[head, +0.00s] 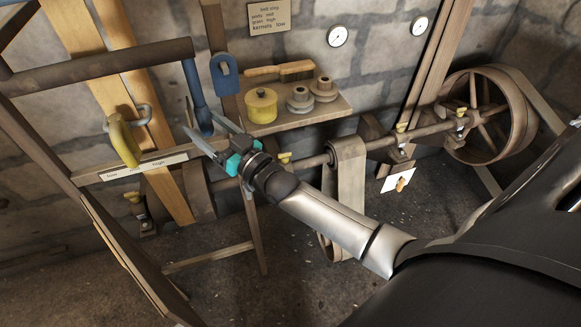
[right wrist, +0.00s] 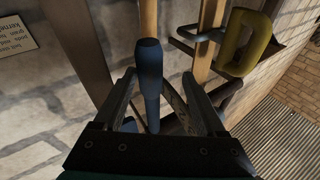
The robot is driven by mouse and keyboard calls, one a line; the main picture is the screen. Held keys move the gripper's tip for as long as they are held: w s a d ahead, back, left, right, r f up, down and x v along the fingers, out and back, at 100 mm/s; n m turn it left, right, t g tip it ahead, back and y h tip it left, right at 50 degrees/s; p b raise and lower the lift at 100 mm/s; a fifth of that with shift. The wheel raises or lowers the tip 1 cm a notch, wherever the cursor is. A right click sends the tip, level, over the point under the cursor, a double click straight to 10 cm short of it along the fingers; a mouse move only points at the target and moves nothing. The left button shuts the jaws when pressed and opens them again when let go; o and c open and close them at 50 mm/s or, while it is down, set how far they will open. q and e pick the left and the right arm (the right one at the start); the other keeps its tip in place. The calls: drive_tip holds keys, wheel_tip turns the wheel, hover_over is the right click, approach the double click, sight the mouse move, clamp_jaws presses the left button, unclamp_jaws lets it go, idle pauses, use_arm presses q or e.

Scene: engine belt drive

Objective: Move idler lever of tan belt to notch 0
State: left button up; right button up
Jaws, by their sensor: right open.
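A tan belt (head: 110,50) runs down the left side of the head view. A brown bar (head: 100,65) crosses it and ends in a hanging blue handle (head: 196,97); I cannot tell for sure whether this is the idler lever. A yellow handle (head: 122,141) on a metal loop is by the belt. My right gripper (head: 200,121) is open, with its fingers around the lower part of the blue handle. In the right wrist view the blue handle (right wrist: 151,75) stands between the open fingers, with no clear grip on it. No notches are readable. My left gripper is out of view.
A plate marked low and high (head: 140,168) lies below the yellow handle. A shelf (head: 300,115) with a yellow pot (head: 261,105) and grey weights is just right of my gripper. A shaft with a pale belt (head: 349,180) and a large wheel (head: 487,115) runs to the right.

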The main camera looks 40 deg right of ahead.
drive_tip(key=s+d+m+g+h+p, duration=0.2)
drive_tip(key=s+p, duration=0.5)
drive_tip(key=s, duration=1.2)
drive_tip(key=s+d+f+g+b, duration=0.1)
drive_tip(key=d+f+g+b, duration=0.1)
drive_tip(key=f, duration=0.8)
drive_tip(key=s+d+f+g+h+b, duration=0.1)
drive_tip(key=d+f+g+b, duration=0.1)
drive_tip(key=f, duration=0.9)
drive_tip(key=shift+s+f+n+g+b, duration=0.3)
drive_tip(key=shift+s+g+b, duration=0.1)
drive_tip(key=shift+g, duration=0.1)
